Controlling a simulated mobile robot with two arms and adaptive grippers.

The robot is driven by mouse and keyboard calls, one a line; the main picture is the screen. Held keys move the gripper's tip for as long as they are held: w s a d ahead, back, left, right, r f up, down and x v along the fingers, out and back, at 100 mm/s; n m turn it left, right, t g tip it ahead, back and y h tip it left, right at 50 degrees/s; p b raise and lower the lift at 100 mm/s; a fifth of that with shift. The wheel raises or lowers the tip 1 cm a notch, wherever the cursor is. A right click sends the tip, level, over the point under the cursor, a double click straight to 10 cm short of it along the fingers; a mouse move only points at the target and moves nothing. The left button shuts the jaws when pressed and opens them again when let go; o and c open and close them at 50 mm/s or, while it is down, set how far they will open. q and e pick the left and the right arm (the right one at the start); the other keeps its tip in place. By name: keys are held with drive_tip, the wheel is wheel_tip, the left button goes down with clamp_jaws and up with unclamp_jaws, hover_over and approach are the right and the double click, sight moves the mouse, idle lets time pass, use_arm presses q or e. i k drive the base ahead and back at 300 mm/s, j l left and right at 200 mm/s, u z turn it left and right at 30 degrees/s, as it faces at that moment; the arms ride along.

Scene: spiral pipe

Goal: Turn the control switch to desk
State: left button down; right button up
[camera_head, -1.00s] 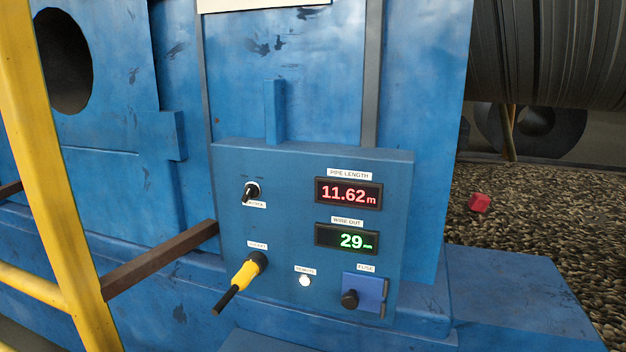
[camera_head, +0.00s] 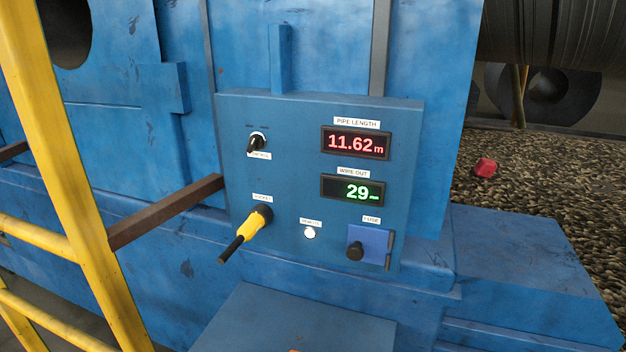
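The control switch (camera_head: 257,142) is a small black knob on a light round base, at the upper left of the blue control panel (camera_head: 295,115). Its pointer tilts down and to the left. A white label below it reads control, and two tiny marks above it are too small to read.
On the same panel are a yellow plug (camera_head: 252,225) with a black cable end, a white button (camera_head: 310,233), a fuse box (camera_head: 369,244) and two displays. A yellow railing (camera_head: 65,165) with a brown bar (camera_head: 165,211) stands at the left. A red object (camera_head: 485,167) lies on gravel.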

sight(256, 142)
drive_tip(key=j+z, duration=0.1)
drive_tip(key=z, duration=0.6)
drive_tip(key=j+z, duration=0.45)
drive_tip(key=j, duration=0.2)
drive_tip(key=k+j+z, duration=0.1)
drive_tip(key=j+z, duration=0.4)
drive_tip(key=j, duration=0.15)
